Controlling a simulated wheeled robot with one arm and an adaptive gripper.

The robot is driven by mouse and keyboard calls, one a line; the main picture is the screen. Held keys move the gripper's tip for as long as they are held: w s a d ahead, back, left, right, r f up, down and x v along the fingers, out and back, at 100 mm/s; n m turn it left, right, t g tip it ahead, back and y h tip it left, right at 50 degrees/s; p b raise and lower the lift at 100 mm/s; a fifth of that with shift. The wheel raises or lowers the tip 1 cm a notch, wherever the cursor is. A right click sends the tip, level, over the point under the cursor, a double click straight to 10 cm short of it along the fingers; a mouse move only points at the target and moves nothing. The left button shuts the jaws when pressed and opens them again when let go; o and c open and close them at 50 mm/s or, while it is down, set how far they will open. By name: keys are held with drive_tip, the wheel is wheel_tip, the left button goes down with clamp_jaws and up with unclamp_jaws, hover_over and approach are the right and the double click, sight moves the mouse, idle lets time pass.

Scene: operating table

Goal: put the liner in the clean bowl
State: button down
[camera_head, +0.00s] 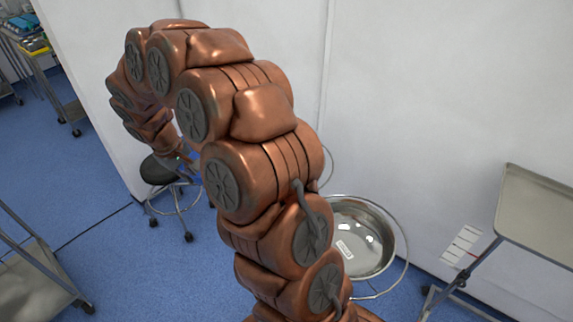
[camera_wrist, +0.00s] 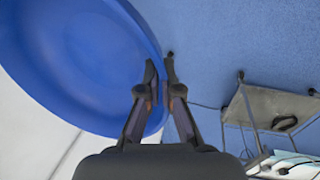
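The liner (camera_wrist: 80,60) is a big, shallow, blue round piece that fills the upper left of the wrist view. My gripper (camera_wrist: 161,80) has its fingertips close together at the liner's right rim. One finger lies over the blue surface and the other just outside it, with the rim between them, so it looks shut on the rim. In the head view my arm arches to the left and its end is mostly hidden. The clean bowl (camera_head: 372,262), shiny steel with a pale label inside, stands in a ring stand right of my arm. It looks empty.
A grey tray stand (camera_head: 540,210) is at the right, near the bowl. A black stool (camera_head: 160,170) stands behind my arm at the left. A metal cart (camera_head: 35,280) is at the lower left. A white wall (camera_head: 430,90) rises behind the bowl.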

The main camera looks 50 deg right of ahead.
drive_tip(key=s+d+f+n+t+b, duration=0.1)
drive_tip(key=s+d+f+n+b, duration=0.3)
drive_tip(key=s+d+b, duration=0.75)
drive_tip(key=s+d+f+n+t+y+b, duration=0.1)
drive_tip(key=s+d+f+n+b, duration=0.25)
drive_tip(key=s+d, duration=0.3)
drive_tip(key=s+d+f+n+b, duration=0.2)
drive_tip(key=s+d+b, duration=0.3)
drive_tip(key=s, duration=0.3)
drive_tip(key=shift+n, duration=0.25)
drive_tip(key=shift+w+d+f+p, duration=0.7)
drive_tip(key=shift+w+d, duration=0.5)
drive_tip(key=shift+w, duration=1.1)
drive_tip(key=shift+w+d+f+p, duration=0.7)
drive_tip(key=shift+w+d, duration=0.55)
drive_tip(key=shift+w, duration=1)
drive_tip(key=shift+w+d+f+p, duration=0.7)
drive_tip(key=shift+w+d, duration=0.5)
drive_tip(key=shift+w, duration=1.1)
drive_tip(key=shift+f, duration=0.2)
